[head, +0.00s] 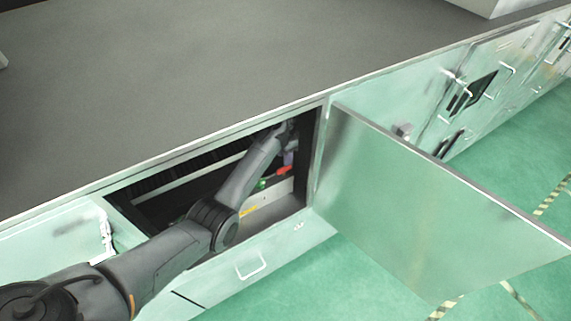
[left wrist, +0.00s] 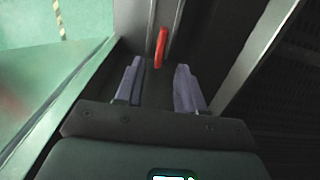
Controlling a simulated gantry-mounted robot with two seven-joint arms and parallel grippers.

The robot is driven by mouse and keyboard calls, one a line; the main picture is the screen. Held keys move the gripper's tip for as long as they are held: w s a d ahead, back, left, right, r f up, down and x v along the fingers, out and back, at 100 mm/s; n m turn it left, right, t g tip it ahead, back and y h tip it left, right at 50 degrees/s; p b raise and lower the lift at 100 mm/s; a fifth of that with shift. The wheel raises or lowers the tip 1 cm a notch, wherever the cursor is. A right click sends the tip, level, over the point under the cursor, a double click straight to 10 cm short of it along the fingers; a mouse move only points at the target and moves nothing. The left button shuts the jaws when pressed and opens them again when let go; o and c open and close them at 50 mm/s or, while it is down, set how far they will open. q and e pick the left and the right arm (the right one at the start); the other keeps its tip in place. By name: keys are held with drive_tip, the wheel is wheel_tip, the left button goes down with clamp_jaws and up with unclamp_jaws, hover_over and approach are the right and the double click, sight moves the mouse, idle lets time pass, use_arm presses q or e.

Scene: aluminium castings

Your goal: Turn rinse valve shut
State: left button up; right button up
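A red handle (head: 283,171), which looks like a valve lever, is inside the open cabinet in the head view. A small green part (head: 262,183) is to its left; I cannot tell from a label which one is the rinse valve. My left arm reaches into the cabinet, and my left gripper (head: 289,157) is just above the red handle there. In the left wrist view the two purple-grey fingers of the left gripper (left wrist: 158,66) are apart. The red handle (left wrist: 161,47) shows between and beyond their tips; contact cannot be told. My right gripper is not in view.
The cabinet door (head: 430,205) stands swung out to the right of the opening. The grey worktop (head: 220,70) lies above the cabinet. The opening's frame is close around my left arm. Green floor (head: 300,285) lies in front.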

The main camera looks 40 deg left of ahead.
sight(284, 171)
use_arm(q)
drive_tip(key=shift+w+f, duration=0.15)
drive_tip(key=shift+f, duration=2.95)
clamp_jaws()
